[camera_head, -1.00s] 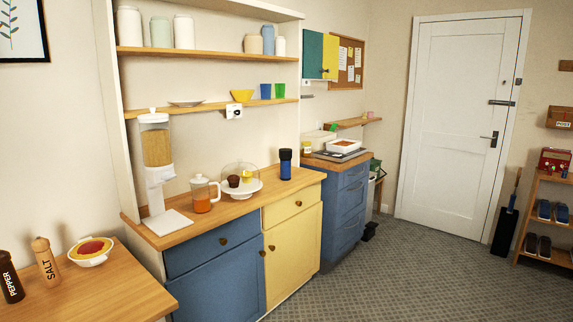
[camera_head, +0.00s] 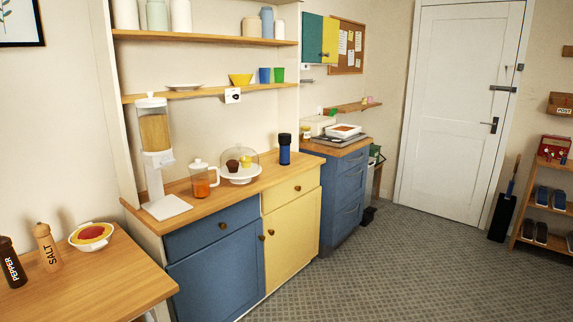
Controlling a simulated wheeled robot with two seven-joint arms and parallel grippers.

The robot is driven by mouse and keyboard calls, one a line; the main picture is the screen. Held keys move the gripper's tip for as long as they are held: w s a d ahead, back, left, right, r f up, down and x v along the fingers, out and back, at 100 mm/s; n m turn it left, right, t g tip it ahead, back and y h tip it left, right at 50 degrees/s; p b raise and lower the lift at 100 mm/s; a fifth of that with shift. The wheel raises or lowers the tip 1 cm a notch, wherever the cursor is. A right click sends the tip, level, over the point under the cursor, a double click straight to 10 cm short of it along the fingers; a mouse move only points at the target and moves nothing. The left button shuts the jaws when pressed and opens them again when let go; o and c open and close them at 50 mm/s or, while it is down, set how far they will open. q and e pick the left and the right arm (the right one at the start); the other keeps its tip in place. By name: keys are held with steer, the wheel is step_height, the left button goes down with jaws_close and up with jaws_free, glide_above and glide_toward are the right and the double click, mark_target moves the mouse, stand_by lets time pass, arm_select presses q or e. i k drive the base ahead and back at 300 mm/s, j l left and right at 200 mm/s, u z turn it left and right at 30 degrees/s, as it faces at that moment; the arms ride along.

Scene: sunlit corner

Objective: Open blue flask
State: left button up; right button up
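The blue flask (camera_head: 284,150) stands upright on the right end of the wooden counter (camera_head: 222,190), near its back. It has a blue body and a black lid (camera_head: 284,138), which sits on top. It stands to the right of the glass-domed cake stand (camera_head: 240,168), apart from it. Neither of my grippers is in view.
Shelves (camera_head: 200,93) hang above. A wooden table (camera_head: 85,285) fills the lower left. The carpeted floor (camera_head: 400,270) at right is clear.

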mark_target(284, 149)
steer(key=i+l+z, duration=0.1)
steer(key=i+z, duration=0.35)
steer(key=i, duration=1.4)
